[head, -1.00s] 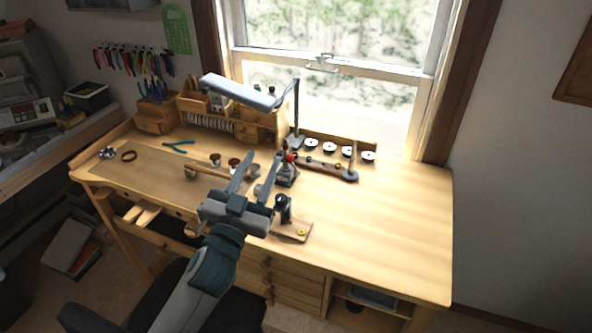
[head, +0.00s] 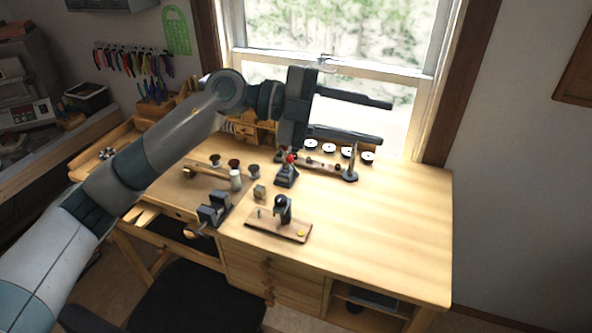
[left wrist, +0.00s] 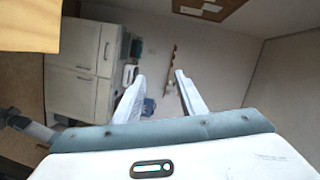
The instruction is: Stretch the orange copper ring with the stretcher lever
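My left gripper (head: 386,121) is raised in front of the window, its fingers pointing right, apart and empty. In the left wrist view it (left wrist: 160,76) also shows open, with nothing between the fingers. A dark upright tool with a red top (head: 287,171) stands on the bench below the gripper. It may be the stretcher, but I cannot tell which part is a lever. I cannot make out an orange copper ring. My left arm covers the bench's left part. My right gripper is not in view.
The wooden bench (head: 400,220) is bare on its right side. A thin post on a base (head: 351,165), several white discs (head: 347,152), a small vise (head: 213,208) and a black tool on a board (head: 282,215) stand on it. The window (head: 390,90) is behind.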

